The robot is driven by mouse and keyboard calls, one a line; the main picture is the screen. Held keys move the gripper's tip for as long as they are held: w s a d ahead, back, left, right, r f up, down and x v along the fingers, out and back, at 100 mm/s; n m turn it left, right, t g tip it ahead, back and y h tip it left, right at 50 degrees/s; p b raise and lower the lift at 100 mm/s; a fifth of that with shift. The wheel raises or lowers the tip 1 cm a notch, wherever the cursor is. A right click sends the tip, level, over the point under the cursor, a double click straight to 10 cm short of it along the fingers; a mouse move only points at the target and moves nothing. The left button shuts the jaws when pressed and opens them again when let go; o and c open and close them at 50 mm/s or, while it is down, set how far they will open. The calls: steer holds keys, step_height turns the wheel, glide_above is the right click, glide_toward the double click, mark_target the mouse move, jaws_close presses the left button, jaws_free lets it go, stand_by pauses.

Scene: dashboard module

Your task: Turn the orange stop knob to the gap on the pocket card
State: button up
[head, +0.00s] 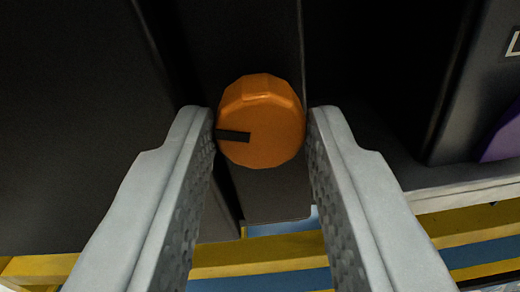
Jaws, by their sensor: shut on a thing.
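The orange stop knob (266,128) is at the upper middle of the head view, on a dark panel (262,195). It is faceted, and a black pointer mark (233,136) on its face points left. My gripper (261,125) is shut on the knob, with one grey finger at its left side and one at its right. The pocket card does not show in this view.
Dark housings stand close on the left (75,120) and right (385,70). A purple part (503,138) shows at the right edge. Yellow (255,265) and blue strips run below, behind my fingers.

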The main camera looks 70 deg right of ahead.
steer(key=m, duration=0.4)
steer(key=shift+m, duration=2)
steer(key=o, duration=1)
steer(key=shift+s+a, duration=0.1)
steer(key=v, duration=1.7)
steer(key=shift+s+r, duration=0.1)
steer(key=shift+r, duration=0.05)
